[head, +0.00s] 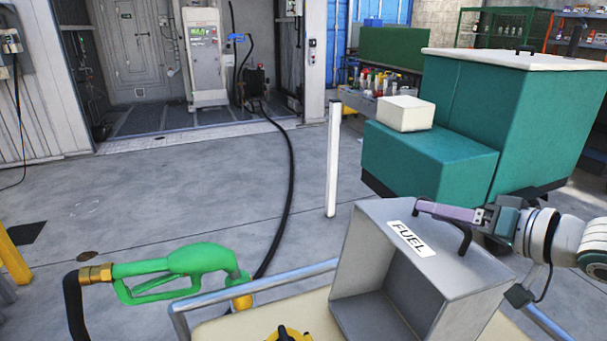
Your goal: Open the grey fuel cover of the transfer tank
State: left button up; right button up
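The grey fuel cover (378,232) is a box-shaped hood with a white FUEL label, at the lower right of the head view. It stands tilted up on the pale tank top (225,328), and its hollow inside shows towards the left. A black handle (465,239) sits on its labelled face. My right gripper (428,208) comes in from the right, with its purple fingers at the handle. The fingers are seen side-on, so I cannot tell whether they are closed on it. A yellow and black part (287,335) shows beside the cover, cut off by the bottom edge. My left gripper is out of view.
A green fuel nozzle (190,262) with a black hose lies left of the cover, near the tank's blue-grey rail (290,274). A white post (333,160) and teal cabinets (430,160) stand behind. A pump (205,60) is at the back. The left floor is mostly clear.

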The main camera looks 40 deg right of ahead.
notch_tip(320, 180, up, 2)
jog(key=r+p, duration=0.1)
jog(key=p, duration=0.1)
send_over(487, 269)
jog(key=w, duration=0.1)
jog(key=shift+w+f, duration=0.2)
jog(key=shift+f, duration=0.05)
jog(key=shift+s+r, duration=0.2)
jog(key=shift+s, duration=0.45)
jog(key=shift+s, duration=0.1)
